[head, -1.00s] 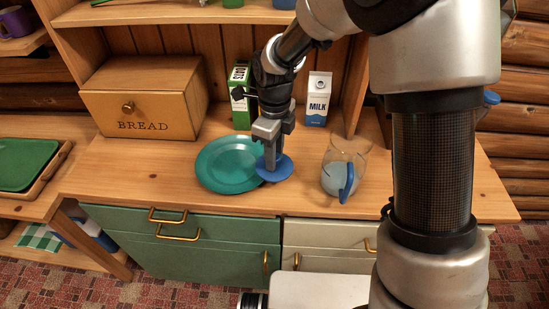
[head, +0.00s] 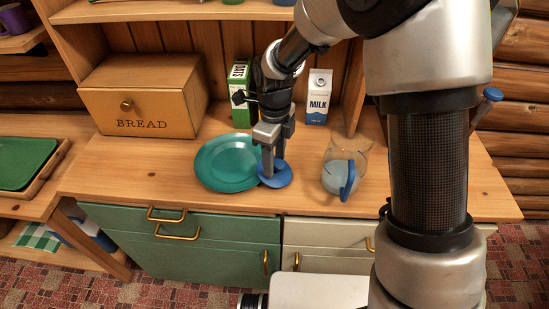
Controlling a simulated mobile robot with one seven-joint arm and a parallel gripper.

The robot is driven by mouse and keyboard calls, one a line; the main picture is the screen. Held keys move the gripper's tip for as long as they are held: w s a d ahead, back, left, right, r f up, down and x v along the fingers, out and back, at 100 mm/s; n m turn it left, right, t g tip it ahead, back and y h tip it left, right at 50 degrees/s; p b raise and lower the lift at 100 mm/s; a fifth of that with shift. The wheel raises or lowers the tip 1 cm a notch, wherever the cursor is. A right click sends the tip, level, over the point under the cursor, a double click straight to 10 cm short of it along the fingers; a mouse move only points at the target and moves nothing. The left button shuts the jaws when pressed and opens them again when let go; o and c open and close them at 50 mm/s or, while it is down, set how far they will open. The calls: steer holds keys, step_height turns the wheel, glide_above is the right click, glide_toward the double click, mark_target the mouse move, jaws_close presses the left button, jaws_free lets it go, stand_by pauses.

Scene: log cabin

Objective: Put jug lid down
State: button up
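The blue jug lid (head: 279,179) lies flat on the wooden counter, just right of the teal plate and beside its rim. My gripper (head: 273,172) points down right over the lid, with its two fingers apart and their tips at the lid's top. The fingers hide the middle of the lid. The clear jug (head: 338,170) with a blue handle stands to the right, without a lid, and holds something pale.
The teal plate (head: 222,163) is close to the left of my gripper. A milk carton (head: 318,98), a green oats carton (head: 240,95) and a bread box (head: 145,95) stand behind. The front counter edge is clear.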

mark_target(275, 161)
steer(key=shift+r, duration=0.1)
step_height(275, 161, up, 13)
steer(key=p, duration=0.2)
steer(key=s+d+r+n+t, duration=0.3)
steer(key=s+d+r+n, duration=0.5)
steer(key=d+r+n, duration=0.25)
steer(key=s+d+n+t, duration=0.2)
steer(key=s+d+n, duration=0.5)
steer(key=s+n, duration=0.3)
steer(key=shift+d+r+n+t, duration=0.15)
steer(key=shift+r+n+t, duration=0.3)
steer(key=shift+n, duration=0.5)
steer(key=shift+r, duration=0.1)
